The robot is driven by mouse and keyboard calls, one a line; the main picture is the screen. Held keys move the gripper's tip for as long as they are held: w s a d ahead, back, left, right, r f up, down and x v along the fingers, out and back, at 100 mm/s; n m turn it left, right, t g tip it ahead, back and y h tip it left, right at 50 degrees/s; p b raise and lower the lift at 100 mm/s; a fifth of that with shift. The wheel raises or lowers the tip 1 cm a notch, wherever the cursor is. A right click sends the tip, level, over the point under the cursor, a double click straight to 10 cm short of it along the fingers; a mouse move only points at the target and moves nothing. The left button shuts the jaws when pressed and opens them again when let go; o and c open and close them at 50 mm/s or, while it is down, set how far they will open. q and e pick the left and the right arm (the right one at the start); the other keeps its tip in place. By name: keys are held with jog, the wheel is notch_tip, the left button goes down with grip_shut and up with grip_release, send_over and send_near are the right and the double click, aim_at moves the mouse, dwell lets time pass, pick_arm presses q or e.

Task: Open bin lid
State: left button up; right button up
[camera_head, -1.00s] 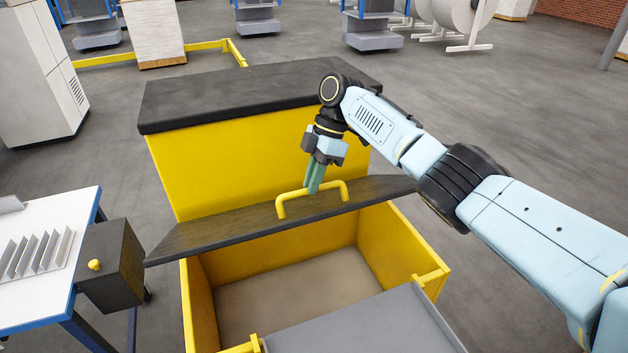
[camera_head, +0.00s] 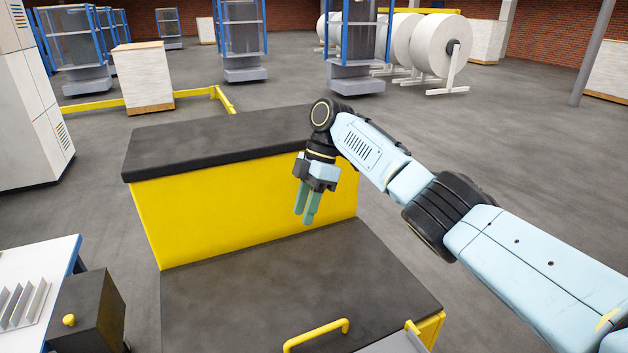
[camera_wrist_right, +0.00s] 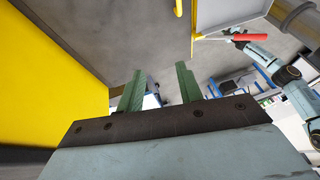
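The bin lid (camera_head: 270,285) is a dark flat panel lying down over the yellow bin (camera_head: 431,330). Its yellow handle (camera_head: 317,335) is near the front edge. My right gripper (camera_head: 305,220) is above the rear part of the lid, pointing down, well behind the handle and apart from it. The right wrist view shows its two green fingers (camera_wrist_right: 160,90) spread with nothing between them. The handle also shows at the top of that view (camera_wrist_right: 178,8). Part of another light-blue arm shows at the right there; its gripper is too small to read.
The bin's raised rear section (camera_head: 245,210) has a dark top (camera_head: 220,140). A grey tray (camera_head: 400,343) is at the bin's front. A white table (camera_head: 35,265) and a dark box (camera_head: 90,310) stand at the left. A red bar (camera_wrist_right: 232,38) shows in the wrist view.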

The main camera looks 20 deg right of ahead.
jog(key=v, duration=0.9)
